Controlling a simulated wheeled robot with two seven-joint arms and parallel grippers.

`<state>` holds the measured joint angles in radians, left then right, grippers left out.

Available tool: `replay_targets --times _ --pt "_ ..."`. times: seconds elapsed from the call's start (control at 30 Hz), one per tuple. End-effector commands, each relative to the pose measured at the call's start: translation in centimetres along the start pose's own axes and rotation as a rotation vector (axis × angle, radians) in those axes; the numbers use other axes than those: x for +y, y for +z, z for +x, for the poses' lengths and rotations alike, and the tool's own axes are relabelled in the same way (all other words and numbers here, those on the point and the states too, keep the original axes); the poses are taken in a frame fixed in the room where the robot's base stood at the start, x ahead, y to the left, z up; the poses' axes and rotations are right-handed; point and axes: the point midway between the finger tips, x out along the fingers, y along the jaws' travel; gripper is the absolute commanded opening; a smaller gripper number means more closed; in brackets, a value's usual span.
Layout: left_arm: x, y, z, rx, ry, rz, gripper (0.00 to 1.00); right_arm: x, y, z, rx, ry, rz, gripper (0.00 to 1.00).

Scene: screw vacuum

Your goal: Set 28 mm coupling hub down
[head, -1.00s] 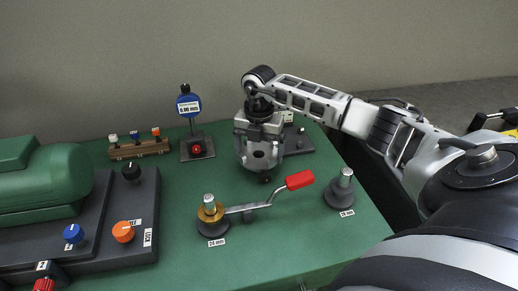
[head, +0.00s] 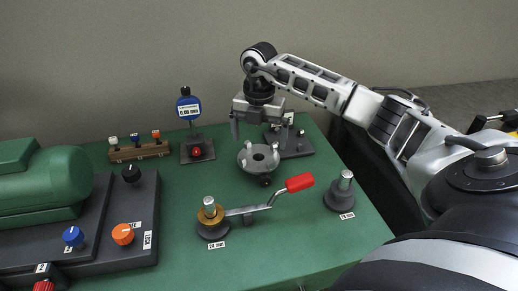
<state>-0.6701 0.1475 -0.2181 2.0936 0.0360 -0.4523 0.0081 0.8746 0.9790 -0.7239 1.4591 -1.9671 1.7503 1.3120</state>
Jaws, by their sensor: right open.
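The coupling hub (head: 247,160) is a grey metal disc with a centre hole and raised lugs. It rests on the green bench top in the middle of the head view, behind the red-handled lever. My right gripper (head: 260,128) is open and empty just above and behind the hub, with its fingers pointing down and apart. A finger shows at the left and another at the right. A post labelled 28 mm or similar (head: 345,181) stands at the right; its small label is hard to read. My left gripper is not in view.
A 24 mm post (head: 209,207) with a brass collar carries a lever with a red handle (head: 299,182). A dial gauge (head: 188,106) stands at the back, beside a wooden rack (head: 139,151). A dark block (head: 292,146) sits behind the hub. A green motor and panel (head: 146,229) fill the left.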

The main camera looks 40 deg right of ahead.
Motion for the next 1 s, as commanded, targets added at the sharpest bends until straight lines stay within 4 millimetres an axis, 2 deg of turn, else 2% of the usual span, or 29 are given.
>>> replay_targets --times 0.03,0.2,0.4,1.0 --pt "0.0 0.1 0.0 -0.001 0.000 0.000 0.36 0.1 0.0 -1.3 -0.003 0.004 -0.001 1.00" --pt "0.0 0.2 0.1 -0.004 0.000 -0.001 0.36 0.1 0.0 -4.4 -0.001 0.003 0.000 1.00" --pt "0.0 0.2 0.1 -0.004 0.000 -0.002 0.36 0.0 0.0 -6.3 0.000 0.000 0.000 1.00" --pt "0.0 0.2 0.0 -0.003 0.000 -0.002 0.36 0.0 0.0 -6.5 0.001 -0.001 -0.001 1.00"
